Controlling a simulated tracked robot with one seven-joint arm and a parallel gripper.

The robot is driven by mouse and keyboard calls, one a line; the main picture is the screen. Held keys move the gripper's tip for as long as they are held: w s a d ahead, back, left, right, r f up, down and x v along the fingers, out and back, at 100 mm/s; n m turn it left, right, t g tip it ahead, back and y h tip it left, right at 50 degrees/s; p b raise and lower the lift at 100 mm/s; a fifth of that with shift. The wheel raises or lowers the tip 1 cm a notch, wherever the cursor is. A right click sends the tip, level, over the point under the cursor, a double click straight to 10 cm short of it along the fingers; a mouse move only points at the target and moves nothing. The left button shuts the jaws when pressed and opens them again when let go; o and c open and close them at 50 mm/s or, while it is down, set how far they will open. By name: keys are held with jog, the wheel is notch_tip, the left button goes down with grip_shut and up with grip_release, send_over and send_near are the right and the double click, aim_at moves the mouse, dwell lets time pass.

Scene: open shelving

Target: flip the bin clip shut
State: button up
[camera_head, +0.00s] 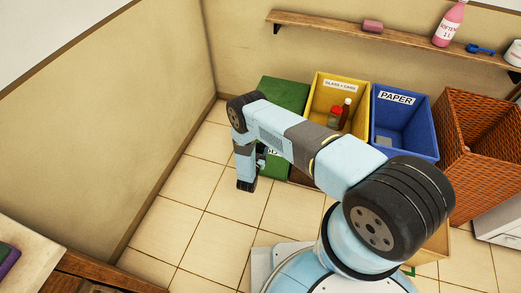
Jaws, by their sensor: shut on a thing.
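The green bin (285,92) stands at the left end of the bin row, its top a flat green surface. My arm crosses in front of it and hides much of its front. My gripper (262,158) is small and partly hidden beside my wrist, at the green bin's front left. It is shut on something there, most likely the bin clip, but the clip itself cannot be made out. Whether the clip is up or down cannot be told.
A yellow bin (316,95) holding bottles, a blue PAPER bin (425,130) and a wicker basket (480,150) stand to the right. A wall shelf (410,43) runs above. Tiled floor (205,220) is clear to the left; a table edge (35,250) is at lower left.

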aim_at(260, 146)
grip_shut()
jog(key=shift+r, duration=0.1)
jog(key=shift+w+r+g+y, duration=0.25)
jog(key=shift+r+g, duration=0.1)
jog(key=shift+g, duration=0.3)
jog(key=shift+w+r+g+y, duration=0.1)
jog(key=shift+r+g+y, duration=0.2)
jog(key=shift+g, duration=0.35)
jog(key=shift+w+d+r+g+y, duration=0.1)
jog(key=shift+w+r+g+y, duration=0.15)
jog(key=shift+g, duration=0.35)
jog(key=shift+w+d+r+g+y, duration=0.15)
jog(key=shift+r+g, duration=0.2)
jog(key=shift+g, duration=0.25)
jog(key=g, duration=0.1)
jog(key=w+r+g+y, duration=0.1)
jog(key=g, duration=0.1)
jog(key=shift+w+d, duration=0.15)
jog(key=shift+w+d+r+g+y, duration=0.2)
jog(key=shift+w+g+y, duration=0.2)
jog(key=shift+g, duration=0.5)
jog(key=shift+w, duration=0.15)
